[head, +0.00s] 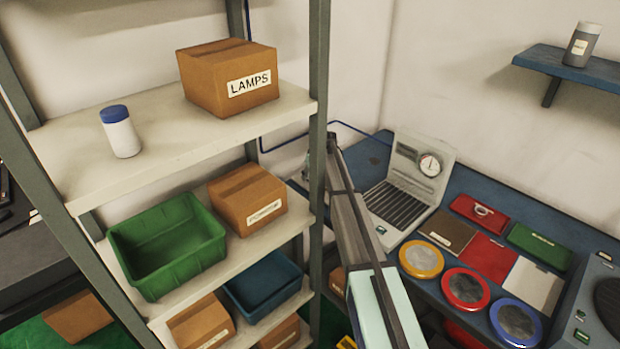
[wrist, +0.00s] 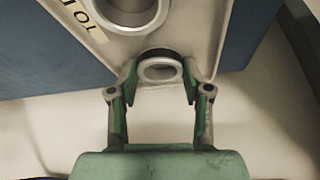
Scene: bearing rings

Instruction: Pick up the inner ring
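In the wrist view a small pale metal ring (wrist: 160,70) with a dark opening lies near the edge of a light grey panel. It looks like the inner ring, though no label on it confirms this. My gripper (wrist: 160,77) has its two fingers spread, one on each side of this ring. Narrow gaps seem to show between the fingertips and the ring; contact is hard to judge. A larger ring (wrist: 132,12) sits beyond it, cut off by the top of the picture. My gripper cannot be made out in the head view.
In the head view the blue bench (head: 380,150) holds an open laptop-like case (head: 397,203), yellow (head: 421,260), red (head: 466,289) and blue (head: 516,322) round dishes, and flat coloured pads. A shelf rack (head: 170,150) with boxes and bins stands at left.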

